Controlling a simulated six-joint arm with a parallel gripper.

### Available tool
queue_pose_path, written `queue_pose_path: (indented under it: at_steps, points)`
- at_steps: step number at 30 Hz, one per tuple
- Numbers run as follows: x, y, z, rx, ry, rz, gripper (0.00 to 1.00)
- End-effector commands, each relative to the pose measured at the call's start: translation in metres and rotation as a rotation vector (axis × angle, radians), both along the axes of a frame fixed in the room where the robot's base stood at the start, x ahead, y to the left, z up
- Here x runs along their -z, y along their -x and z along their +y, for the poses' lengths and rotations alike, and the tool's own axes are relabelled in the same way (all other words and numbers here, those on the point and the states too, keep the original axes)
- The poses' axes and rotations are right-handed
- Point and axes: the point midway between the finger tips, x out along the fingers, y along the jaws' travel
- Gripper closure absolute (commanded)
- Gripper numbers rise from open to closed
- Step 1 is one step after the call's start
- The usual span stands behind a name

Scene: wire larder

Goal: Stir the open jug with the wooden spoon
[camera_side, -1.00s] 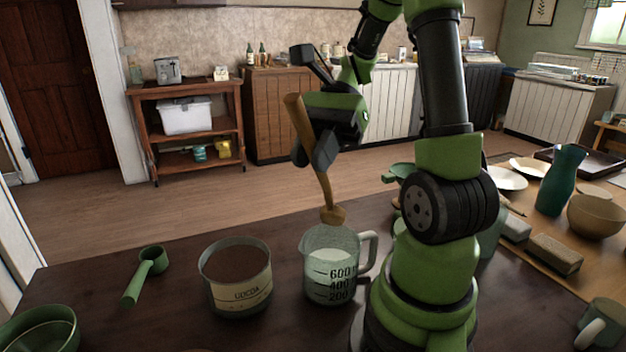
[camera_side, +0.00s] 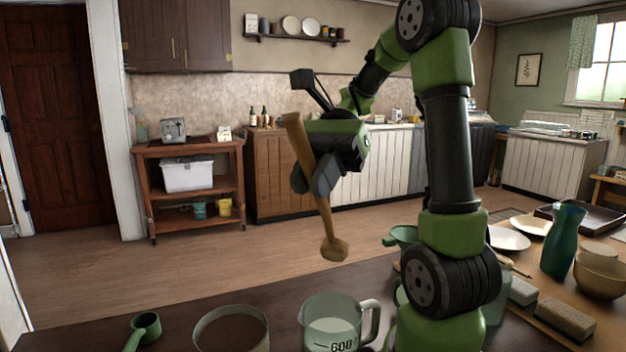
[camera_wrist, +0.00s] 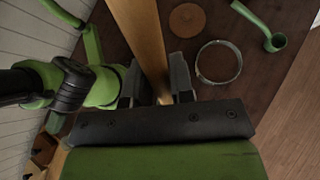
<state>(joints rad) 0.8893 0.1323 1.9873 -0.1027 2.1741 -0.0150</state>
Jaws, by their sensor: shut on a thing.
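My gripper (camera_side: 318,178) is shut on the handle of the wooden spoon (camera_side: 325,218). The spoon hangs tilted with its round end down. In the side view, that end is above the open jug (camera_side: 345,335), with a clear gap over the rim. The jug is clear, with a handle at right, measuring marks and pale contents; its lower part is cut off. In the wrist view, the spoon handle (camera_wrist: 148,42) runs up from between the fingers (camera_wrist: 155,82). I cannot make out the jug there.
At right are a teal vase (camera_side: 563,242), a bowl (camera_side: 601,271), plates and a sponge-like block (camera_side: 566,318).

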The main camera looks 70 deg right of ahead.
Motion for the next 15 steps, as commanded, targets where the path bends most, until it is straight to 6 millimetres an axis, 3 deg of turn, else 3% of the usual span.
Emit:
queue_pose_path:
  at_steps: [8,15]
  points:
    - [0.0,0.0,-0.001,0.0,-0.008,0.002,1.0]
    - [-0.005,-0.003,-0.026,0.004,-0.199,0.022,1.0]
